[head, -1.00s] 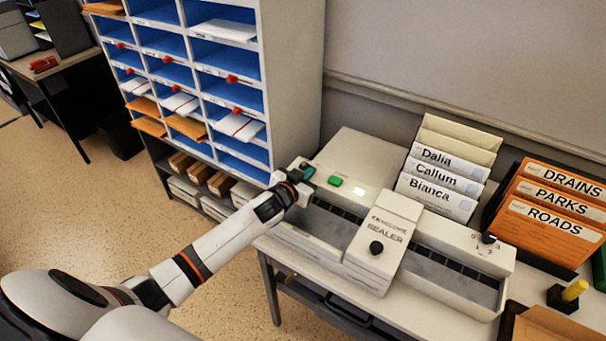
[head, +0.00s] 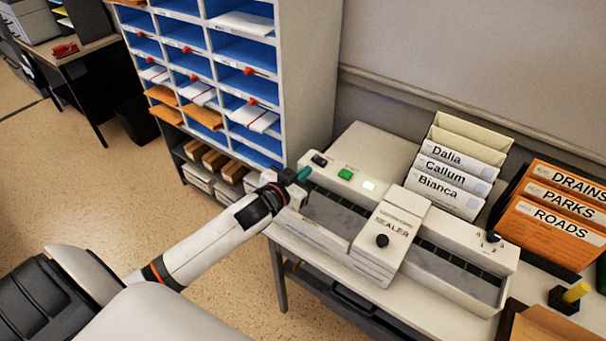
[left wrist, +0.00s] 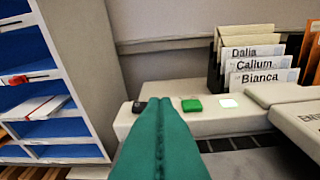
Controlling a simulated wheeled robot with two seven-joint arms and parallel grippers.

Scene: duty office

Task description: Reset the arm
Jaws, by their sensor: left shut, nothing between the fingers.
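My left gripper (head: 304,174) is at the left end of the envelope sealer (head: 375,245) in the head view. Its green fingertips are together and hold nothing. In the left wrist view the shut green fingers (left wrist: 160,135) point toward the sealer's back panel. That panel carries a black switch (head: 319,160), a green button (head: 345,174) and a lit white lamp (head: 369,185). In the left wrist view the black switch (left wrist: 139,107) shows just left of the fingertips, and the green button (left wrist: 192,105) right of them. I cannot tell whether the fingertips touch the panel. My right gripper does not show.
A blue-lined pigeonhole cabinet (head: 312,90) stands left of the sealer's table. Files named Dalia, Callum and Bianca (head: 450,190) stand behind the sealer. Orange folders (head: 545,235) and a yellow-handled stamp (head: 576,292) are at the right. Open floor (head: 110,200) lies at the left.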

